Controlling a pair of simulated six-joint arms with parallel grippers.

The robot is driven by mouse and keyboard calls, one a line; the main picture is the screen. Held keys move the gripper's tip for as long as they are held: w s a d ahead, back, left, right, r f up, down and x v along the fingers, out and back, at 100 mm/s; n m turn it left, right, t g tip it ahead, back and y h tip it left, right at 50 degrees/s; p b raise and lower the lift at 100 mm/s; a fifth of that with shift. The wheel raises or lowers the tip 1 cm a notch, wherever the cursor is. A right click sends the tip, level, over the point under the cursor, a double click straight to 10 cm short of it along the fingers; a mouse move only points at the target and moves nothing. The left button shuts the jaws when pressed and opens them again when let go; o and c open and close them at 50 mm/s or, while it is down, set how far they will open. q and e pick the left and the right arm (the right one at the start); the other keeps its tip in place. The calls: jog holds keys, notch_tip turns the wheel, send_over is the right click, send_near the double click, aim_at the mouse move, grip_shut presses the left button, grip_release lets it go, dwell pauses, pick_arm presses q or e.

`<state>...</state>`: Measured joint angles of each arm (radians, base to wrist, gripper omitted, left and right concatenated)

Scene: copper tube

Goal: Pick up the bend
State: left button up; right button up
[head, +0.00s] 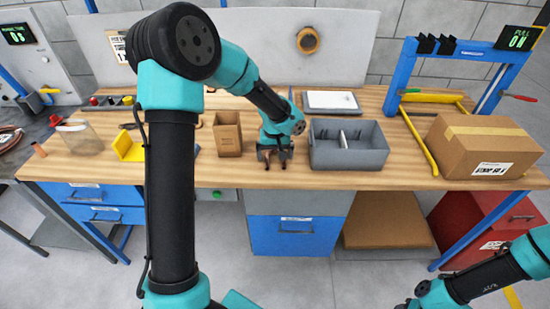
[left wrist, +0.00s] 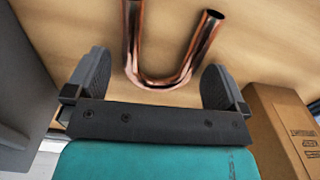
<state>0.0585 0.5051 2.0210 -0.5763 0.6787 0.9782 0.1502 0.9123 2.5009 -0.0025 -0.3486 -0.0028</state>
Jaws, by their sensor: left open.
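The bend is a shiny copper U-shaped tube (left wrist: 200,45) over the wooden bench top in the left wrist view. Its curved end points toward my left gripper (left wrist: 155,78) and its legs point away. The gripper's two fingers are spread on either side of the curved end, with a gap on the left; the right finger is close to the tube, and contact there is unclear. In the head view my left gripper (head: 274,155) points down near the bench's front edge, with small copper-coloured bits showing below it. My right arm enters at the lower right; its gripper is not seen.
A grey divided bin (head: 347,162) stands just right of the gripper, and a small open cardboard box (head: 227,134) just left. A yellow block (head: 128,150) is farther left. A large carton (head: 483,147) and a blue frame (head: 402,75) stand on the right.

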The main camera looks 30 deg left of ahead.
dwell(0.3)
pick_arm(q)
jog(key=c, duration=0.9)
jog(key=shift+r, duration=0.15)
jog(key=shift+r, duration=1.4)
jog(key=shift+s+r, duration=0.1)
jog(key=shift+r, duration=0.25)
jog(key=s+d, duration=0.2)
jog(key=s, duration=0.2)
jog(key=s+d+r, duration=0.1)
jog(key=s+d, duration=0.2)
jog(key=s, duration=0.2)
jog(key=s+d, duration=0.3)
jog(key=s, duration=0.1)
jog(key=shift+s+d+r, duration=0.15)
jog(key=shift+s, duration=0.05)
